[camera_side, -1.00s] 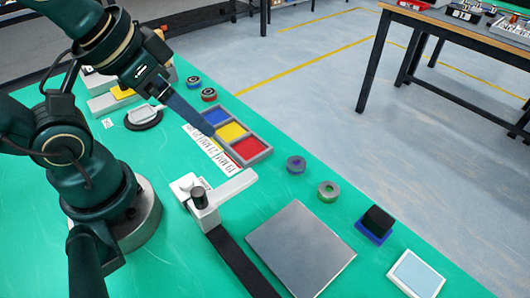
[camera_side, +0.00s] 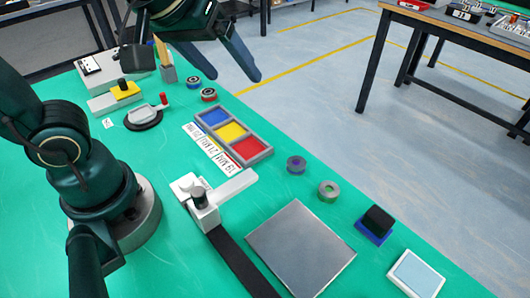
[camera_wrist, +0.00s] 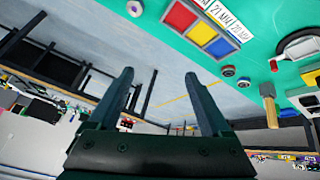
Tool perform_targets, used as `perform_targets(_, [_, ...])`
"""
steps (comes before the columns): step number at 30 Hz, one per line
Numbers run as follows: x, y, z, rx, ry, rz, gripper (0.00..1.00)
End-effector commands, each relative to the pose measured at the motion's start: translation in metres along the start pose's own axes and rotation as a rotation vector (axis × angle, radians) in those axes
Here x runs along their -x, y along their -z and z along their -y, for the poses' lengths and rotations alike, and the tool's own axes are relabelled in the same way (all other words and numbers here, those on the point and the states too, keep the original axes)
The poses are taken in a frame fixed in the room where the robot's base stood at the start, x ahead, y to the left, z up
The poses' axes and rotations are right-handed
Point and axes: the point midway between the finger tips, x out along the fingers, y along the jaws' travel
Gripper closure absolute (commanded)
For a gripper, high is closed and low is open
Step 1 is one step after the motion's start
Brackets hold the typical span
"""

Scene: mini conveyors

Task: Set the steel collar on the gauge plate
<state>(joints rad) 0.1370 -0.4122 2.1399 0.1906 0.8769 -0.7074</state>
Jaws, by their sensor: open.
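A grey steel-looking ring (camera_side: 328,191), which looks like the steel collar, lies flat on the green bench in the side view, right of the coloured tray. A flat grey square plate (camera_side: 300,248) lies bare in front of it; it may be the gauge plate, but I cannot tell for certain. My gripper (camera_side: 233,78) is open and empty, high above the far end of the bench and well away from that ring. In the wrist view my gripper (camera_wrist: 158,75) shows both fingers apart with nothing between them.
A tray with blue, yellow and red compartments (camera_side: 268,152) has size labels beside it. A purple ring (camera_side: 296,165) and two darker rings (camera_side: 193,83) (camera_side: 208,95) lie near it. A black block (camera_side: 378,219) stands at right.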

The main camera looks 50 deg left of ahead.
Motion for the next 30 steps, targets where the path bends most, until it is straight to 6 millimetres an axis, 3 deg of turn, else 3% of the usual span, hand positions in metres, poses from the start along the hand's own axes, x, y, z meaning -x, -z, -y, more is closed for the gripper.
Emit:
perform_targets(4, [-0.022, 0.013, -0.035, 0.050, 0.013, 0.020, 0.18])
perform_targets(8, [-0.048, 0.012, -0.068, 0.071, 0.027, 0.036, 0.18])
perform_targets(11, [-0.071, 0.002, -0.095, 0.062, 0.038, 0.050, 0.18])
perform_targets(16, [-0.109, -0.032, -0.133, -0.009, 0.061, 0.081, 0.18])
perform_targets(19, [-0.127, -0.058, -0.146, -0.081, 0.076, 0.104, 0.18])
perform_targets(24, [-0.144, -0.092, -0.150, -0.172, 0.107, 0.145, 0.18])
perform_targets(30, [-0.158, -0.103, -0.149, -0.195, 0.112, 0.154, 0.18])
